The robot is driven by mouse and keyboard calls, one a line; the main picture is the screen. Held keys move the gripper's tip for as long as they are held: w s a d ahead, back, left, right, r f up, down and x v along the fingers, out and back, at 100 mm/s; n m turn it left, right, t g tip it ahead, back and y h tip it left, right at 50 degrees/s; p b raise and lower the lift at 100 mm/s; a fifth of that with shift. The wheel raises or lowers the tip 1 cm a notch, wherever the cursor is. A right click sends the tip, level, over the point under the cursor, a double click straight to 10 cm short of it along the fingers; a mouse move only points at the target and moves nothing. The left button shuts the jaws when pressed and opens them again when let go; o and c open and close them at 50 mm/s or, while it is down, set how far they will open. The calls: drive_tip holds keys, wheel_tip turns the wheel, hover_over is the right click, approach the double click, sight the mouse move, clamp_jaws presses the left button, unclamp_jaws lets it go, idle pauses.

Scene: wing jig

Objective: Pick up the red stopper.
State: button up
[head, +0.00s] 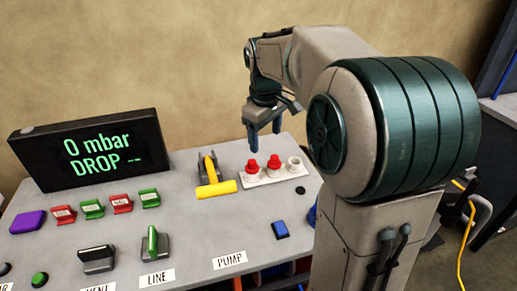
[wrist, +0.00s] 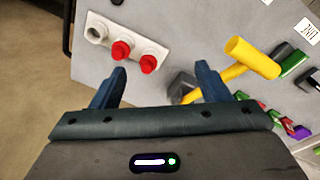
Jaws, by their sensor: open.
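Two red stoppers stand in a white holder (head: 262,181) on the grey bench. The left one (head: 252,166) and the middle one (head: 274,163) are side by side, and the holder's right place (head: 295,163) shows an empty white socket. In the wrist view the stoppers (wrist: 121,50) and (wrist: 148,64) show ahead of the fingers, beside the empty socket (wrist: 97,33). My gripper (head: 264,137) is open and empty, above and behind the holder in the head view. In the wrist view its two blue fingers (wrist: 157,88) are spread apart, touching neither stopper.
A yellow-handled lever (head: 216,187) stands just left of the holder; in the wrist view it lies near the right finger (wrist: 245,58). A display (head: 88,150) reads 0 mbar DROP. Red and green clips, switches and a blue button (head: 280,229) sit on the bench.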

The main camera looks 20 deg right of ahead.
sight(275, 156)
drive_tip(key=w+d+f+n+g+b, duration=0.1)
drive_tip(key=w+d+f+n, duration=0.45)
drive_tip(key=w, duration=0.75)
drive_tip(key=shift+m+y, duration=0.3)
drive_tip(key=shift+m, duration=0.45)
drive_tip(key=d+f, duration=0.1)
drive_tip(key=f, duration=0.5)
drive_tip(key=d+f, duration=0.1)
drive_tip(key=f, duration=0.2)
drive_tip(key=shift+d+f, duration=0.25)
drive_tip(key=shift+d, duration=0.05)
drive_tip(key=shift+a+f+p, duration=0.1)
drive_tip(key=shift+f+p, duration=0.8)
drive_tip(key=shift+f, duration=1.8)
drive_tip(key=c, duration=1.1)
